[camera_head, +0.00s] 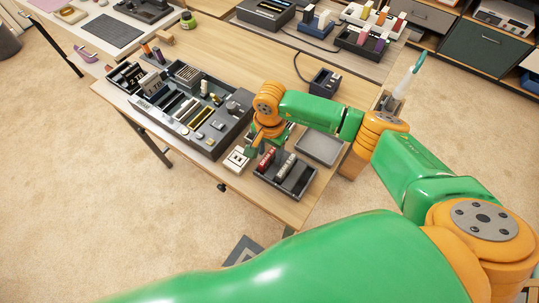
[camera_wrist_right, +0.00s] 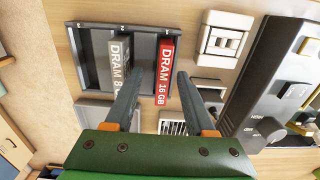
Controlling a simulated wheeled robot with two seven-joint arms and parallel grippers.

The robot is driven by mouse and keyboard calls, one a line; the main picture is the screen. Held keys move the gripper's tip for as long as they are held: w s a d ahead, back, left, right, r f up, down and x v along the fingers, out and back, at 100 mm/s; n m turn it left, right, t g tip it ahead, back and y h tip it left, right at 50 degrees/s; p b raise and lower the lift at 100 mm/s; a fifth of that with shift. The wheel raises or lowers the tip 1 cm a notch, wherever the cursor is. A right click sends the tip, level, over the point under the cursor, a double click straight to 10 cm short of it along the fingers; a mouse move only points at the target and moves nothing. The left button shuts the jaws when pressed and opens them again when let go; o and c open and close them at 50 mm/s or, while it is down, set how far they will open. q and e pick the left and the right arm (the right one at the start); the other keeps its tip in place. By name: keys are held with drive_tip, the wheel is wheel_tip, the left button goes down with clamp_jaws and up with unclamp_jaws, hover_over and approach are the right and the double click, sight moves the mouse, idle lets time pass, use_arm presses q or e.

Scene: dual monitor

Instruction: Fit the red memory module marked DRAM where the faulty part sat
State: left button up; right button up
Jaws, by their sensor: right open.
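The red memory module, marked DRAM 16 GB (camera_wrist_right: 166,70), stands in a slot of a dark grey tray (camera_wrist_right: 147,30) in the right wrist view. It also shows in the head view (camera_head: 265,160), in the tray (camera_head: 295,188) near the table's front edge. A grey module marked DRAM 8 (camera_wrist_right: 119,62) stands in the same tray to its left. My right gripper (camera_wrist_right: 159,78) is open, with its fingertips to either side of the red module; contact cannot be told. It hangs over the tray in the head view (camera_head: 258,146). The large dark device board (camera_head: 225,138) lies left of it.
A white switch plate (camera_head: 237,158) sits between board and tray. A grey shallow tray (camera_head: 318,147) lies behind the parts tray. A black box (camera_head: 324,82) with a cable stands further back. Bare wood is free behind the board.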

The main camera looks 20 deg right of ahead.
drive_tip(key=shift+w+f, duration=0.25)
drive_tip(key=shift+w, duration=0.15)
drive_tip(key=shift+c, duration=0.4)
drive_tip(key=shift+s+r, duration=0.2)
drive_tip(key=shift+s, duration=0.05)
clamp_jaws()
drive_tip(key=shift+w, duration=0.15)
